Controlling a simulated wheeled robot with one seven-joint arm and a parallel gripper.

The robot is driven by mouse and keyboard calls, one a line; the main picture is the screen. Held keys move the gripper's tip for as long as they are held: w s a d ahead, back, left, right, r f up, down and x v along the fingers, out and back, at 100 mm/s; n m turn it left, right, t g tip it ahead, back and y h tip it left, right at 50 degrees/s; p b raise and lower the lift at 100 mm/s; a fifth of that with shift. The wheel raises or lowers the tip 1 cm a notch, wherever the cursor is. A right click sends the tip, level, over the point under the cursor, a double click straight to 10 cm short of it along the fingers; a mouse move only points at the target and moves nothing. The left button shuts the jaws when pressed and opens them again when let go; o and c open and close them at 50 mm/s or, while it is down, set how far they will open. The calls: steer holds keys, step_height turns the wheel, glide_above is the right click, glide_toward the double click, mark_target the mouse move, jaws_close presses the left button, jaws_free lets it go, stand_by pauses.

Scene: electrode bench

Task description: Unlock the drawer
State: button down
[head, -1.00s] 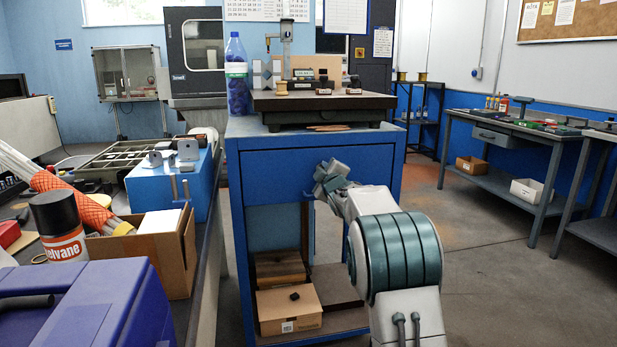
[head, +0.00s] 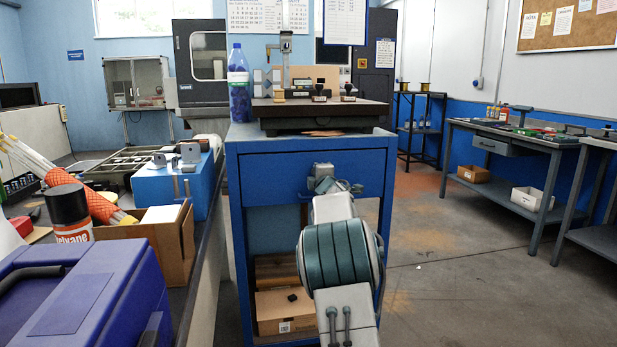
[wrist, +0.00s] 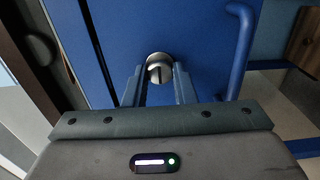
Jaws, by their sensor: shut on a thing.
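The blue drawer front (head: 270,178) spans the top of the blue bench and appears closed. In the wrist view, a round silver lock piece (wrist: 160,67) with a dark slot stands on the blue panel. My gripper (wrist: 159,75) has one finger on each side of this lock piece and is shut on it. In the head view my gripper (head: 324,178) is at the right part of the drawer front, with my own arm hiding the lock. A blue bar handle (wrist: 240,45) is to the right of the fingers in the wrist view.
A dark slab (head: 320,113) with instruments and a blue bottle (head: 239,85) stand on the bench top. Below the drawer is an open space with a cardboard box (head: 287,309). A cluttered table is at the left; open floor lies to the right.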

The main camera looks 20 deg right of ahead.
steer(key=shift+r, duration=0.1)
steer(key=c, duration=1.2)
jaws_free()
steer(key=shift+a, duration=0.1)
steer(key=v, duration=1.3)
steer(key=shift+s, duration=0.4)
